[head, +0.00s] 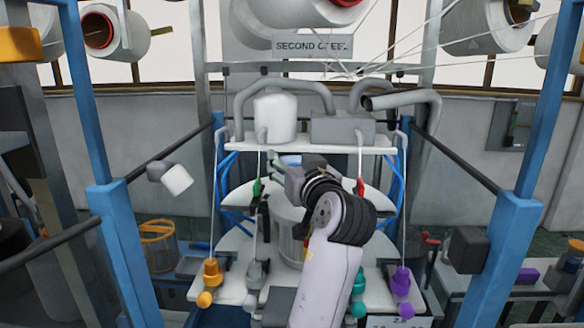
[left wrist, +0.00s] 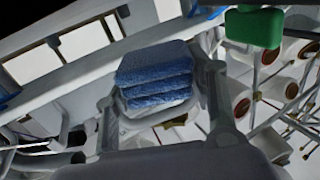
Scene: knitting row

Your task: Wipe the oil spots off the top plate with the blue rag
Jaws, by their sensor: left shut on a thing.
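The blue rag (left wrist: 155,78) is folded in layers and sits between the fingers of my left gripper (left wrist: 160,88) in the left wrist view. In the head view my left gripper (head: 280,168) is shut just below the front of a white plate-like shelf (head: 225,148), which looks like the top plate. The rag cannot be made out in the head view. I cannot tell whether the rag touches any surface. No oil spots can be made out. My right gripper is not in view.
A white canister (head: 274,117) and a grey box (head: 342,129) stand on the shelf, with thick grey pipes behind. Blue posts (head: 128,235) flank the machine. An orange piece (head: 211,272) and a purple piece (head: 403,280) sit low in front. Yarns run overhead.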

